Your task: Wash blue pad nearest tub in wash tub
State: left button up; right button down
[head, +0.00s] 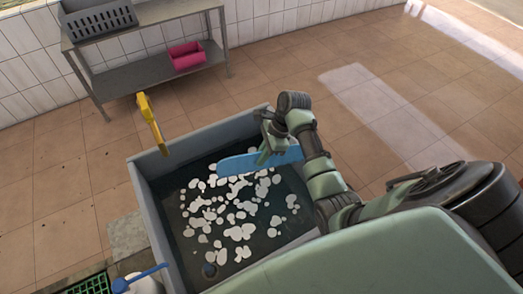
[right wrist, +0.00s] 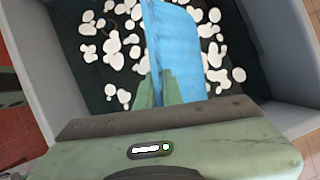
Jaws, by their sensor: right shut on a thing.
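The grey wash tub (head: 160,217) holds dark water with many white foam patches; its wall also shows in the right wrist view (right wrist: 28,75). My right gripper (head: 268,150) is shut on a flat blue pad (head: 236,164) above the tub, near its far right side. In the right wrist view the blue pad (right wrist: 178,50) sticks out beyond the fingers, over the foam. I cannot tell whether its lower edge touches the water. My left gripper is not in view.
A yellow-handled tool (head: 152,122) stands at the tub's far left rim. A metal rack (head: 150,72) with a grey crate (head: 98,18) and a pink bin (head: 187,56) stands behind. A blue-handled item (head: 140,278) and a green crate (head: 88,287) are at lower left. Tiled floor is open.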

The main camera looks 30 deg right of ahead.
notch_tip(320, 180, up, 17)
jog(key=shift+r, duration=0.15)
dwell(0.8)
dwell(1.0)
